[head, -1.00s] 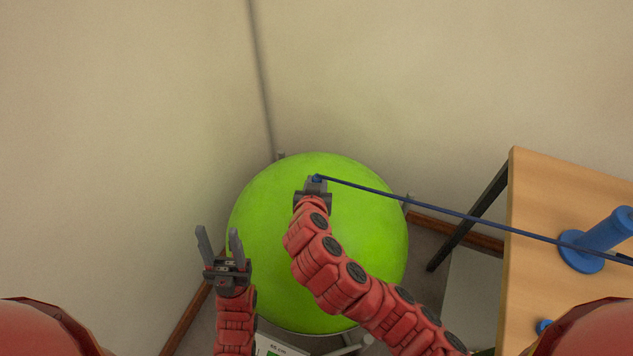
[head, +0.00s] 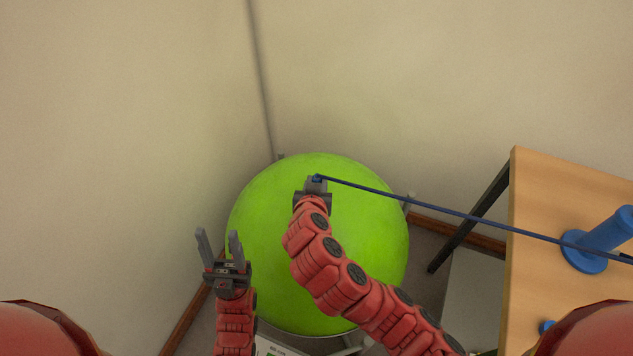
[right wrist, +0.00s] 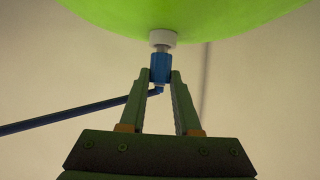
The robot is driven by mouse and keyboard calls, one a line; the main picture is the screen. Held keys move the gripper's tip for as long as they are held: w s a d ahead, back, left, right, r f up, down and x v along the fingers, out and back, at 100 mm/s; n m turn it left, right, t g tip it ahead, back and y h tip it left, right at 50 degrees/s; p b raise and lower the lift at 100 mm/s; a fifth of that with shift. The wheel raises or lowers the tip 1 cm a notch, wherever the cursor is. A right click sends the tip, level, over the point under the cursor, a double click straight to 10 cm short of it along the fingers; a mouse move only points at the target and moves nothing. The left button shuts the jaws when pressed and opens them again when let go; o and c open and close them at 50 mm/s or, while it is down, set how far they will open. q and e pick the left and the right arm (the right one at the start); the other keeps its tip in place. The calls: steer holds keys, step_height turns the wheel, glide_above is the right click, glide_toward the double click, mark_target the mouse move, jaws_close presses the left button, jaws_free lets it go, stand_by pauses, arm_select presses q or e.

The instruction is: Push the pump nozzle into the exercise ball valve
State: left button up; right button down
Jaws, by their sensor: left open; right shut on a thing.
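The green exercise ball (head: 370,220) stands in the corner, and its underside fills the top of the right wrist view (right wrist: 190,12). A white valve (right wrist: 162,37) sticks out of the ball in the right wrist view. My right gripper (right wrist: 161,80) is shut on the blue pump nozzle (right wrist: 160,68). The nozzle is in line with the valve and its tip meets the valve's end; how deep it sits I cannot tell. In the head view, my right gripper (head: 315,184) is over the ball's upper part. My left gripper (head: 220,246) is open and empty at the ball's left side.
A blue hose (head: 450,212) runs from the nozzle to the blue pump (head: 600,242) on the wooden table (head: 545,200) at right. Walls (head: 130,150) close in behind and left.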

steer(key=shift+f+b, duration=0.6)
steer(key=shift+b, duration=1.2)
stand_by(1.6)
steer(key=c, duration=0.5)
jaws_free()
steer(key=shift+c, duration=0.2)
steer(key=shift+s+r, duration=0.1)
steer(key=shift+s, duration=0.05)
steer(key=shift+b+v, duration=0.45)
steer(key=shift+v, duration=1.4)
steer(key=shift+s+r+p, duration=0.2)
steer(key=shift+r+p, duration=0.05)
steer(key=shift+p, duration=0.35)
steer(key=shift+s+a+r+p, duration=0.1)
steer(key=shift+s+r+p, duration=0.2)
steer(key=shift+s+p, duration=0.5)
steer(key=shift+w, duration=0.15)
